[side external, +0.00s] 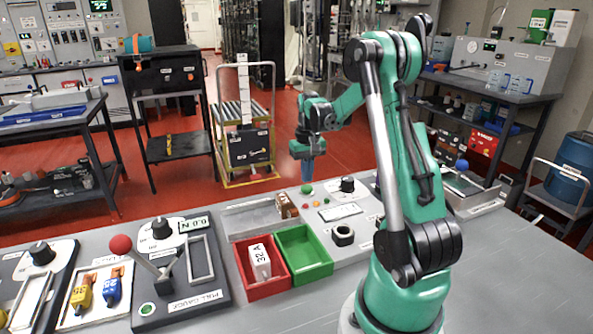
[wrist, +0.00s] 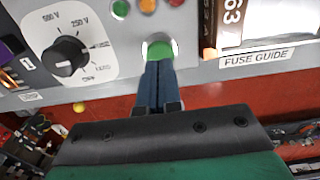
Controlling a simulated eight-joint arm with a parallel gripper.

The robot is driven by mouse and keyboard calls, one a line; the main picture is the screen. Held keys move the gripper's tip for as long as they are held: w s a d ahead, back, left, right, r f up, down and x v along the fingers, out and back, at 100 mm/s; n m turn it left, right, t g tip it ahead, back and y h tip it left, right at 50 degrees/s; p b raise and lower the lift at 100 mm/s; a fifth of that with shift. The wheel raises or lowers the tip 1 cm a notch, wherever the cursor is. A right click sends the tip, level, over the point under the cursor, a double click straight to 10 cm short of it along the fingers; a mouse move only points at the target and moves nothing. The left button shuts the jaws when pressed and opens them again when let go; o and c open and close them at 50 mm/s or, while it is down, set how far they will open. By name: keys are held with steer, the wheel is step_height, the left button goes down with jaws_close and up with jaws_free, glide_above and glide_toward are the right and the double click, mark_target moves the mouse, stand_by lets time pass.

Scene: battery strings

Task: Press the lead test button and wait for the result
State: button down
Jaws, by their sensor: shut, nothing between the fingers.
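The tester panel (side external: 325,215) has a round green button (wrist: 158,47) in a pale ring. My gripper (wrist: 158,66) is shut and empty, its blue fingers together with their tips at the button. Whether they touch or press it cannot be told. The button (side external: 307,188) also shows just below my gripper (side external: 307,178) in the side view. Beside it are a black selector knob (wrist: 67,56) marked 500 V and 250 V, and small green (wrist: 120,8), orange (wrist: 147,5) and red lamps. No lead test label is readable.
A red bin (side external: 268,292) holds a white block marked 32A (side external: 260,262). The green bin (side external: 303,252) next to it looks empty. A fuse guide tray (side external: 250,215) with a brown block (side external: 286,206) lies left of the panel. A lever with a red ball (side external: 121,244) stands further left.

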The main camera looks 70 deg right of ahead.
mark_target(306, 187)
steer(key=shift+f, duration=1.15)
steer(key=shift+r, duration=3)
steer(key=shift+a, duration=0.1)
steer(key=w+a+r+n+t+h, duration=0.1)
steer(key=w+a+r+n+t, duration=0.1)
steer(key=a, duration=0.6)
steer(key=w+a+r+n+t+h, duration=0.1)
steer(key=w+a+r+n, duration=0.2)
steer(key=a, duration=0.4)
steer(key=s+a+f+n+t+y, duration=0.1)
steer(key=s+a+n+t+y, duration=0.1)
steer(key=a, duration=1.1)
steer(key=shift+s+a+n+t, duration=0.2)
steer(key=shift+s+n+t, duration=0.25)
steer(key=shift+n+t, duration=0.6)
